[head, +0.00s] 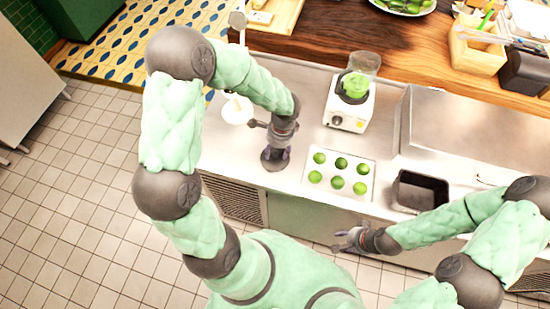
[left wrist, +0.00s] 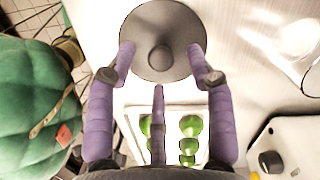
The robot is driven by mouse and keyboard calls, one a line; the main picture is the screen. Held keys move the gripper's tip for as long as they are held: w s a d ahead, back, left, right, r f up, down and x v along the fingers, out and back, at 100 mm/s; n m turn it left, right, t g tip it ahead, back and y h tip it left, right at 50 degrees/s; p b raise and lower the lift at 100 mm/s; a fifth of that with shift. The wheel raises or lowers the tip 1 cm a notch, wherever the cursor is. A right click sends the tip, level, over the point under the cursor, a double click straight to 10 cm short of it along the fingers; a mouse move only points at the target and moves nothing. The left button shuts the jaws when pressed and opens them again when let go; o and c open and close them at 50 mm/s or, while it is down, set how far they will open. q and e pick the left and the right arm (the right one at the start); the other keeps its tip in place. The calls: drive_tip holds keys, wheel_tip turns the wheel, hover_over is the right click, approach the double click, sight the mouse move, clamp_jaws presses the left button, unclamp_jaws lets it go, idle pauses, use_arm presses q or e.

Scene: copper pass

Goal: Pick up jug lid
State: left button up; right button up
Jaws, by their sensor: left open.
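The jug lid is a grey round disc with a small knob in the middle. It lies on the steel counter and shows in the left wrist view (left wrist: 175,25). In the head view the lid (head: 268,165) is partly covered by my left gripper (head: 277,152). My left gripper also shows in the left wrist view (left wrist: 160,75), with its purple fingers spread open around the lid's near side and nothing gripped. My right gripper (head: 343,240) is empty by the counter's front edge, its fingers apart.
A white tray (head: 318,158) with several green limes is right of the lid. A dark pan (head: 420,190) sits further right. A white stand (head: 237,110) is at the back left.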

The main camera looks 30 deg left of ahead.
use_arm(q)
wheel_tip(320, 180, down, 2)
drive_tip(key=shift+a+f, duration=0.1)
clamp_jaws()
drive_tip(key=shift+r, duration=0.25)
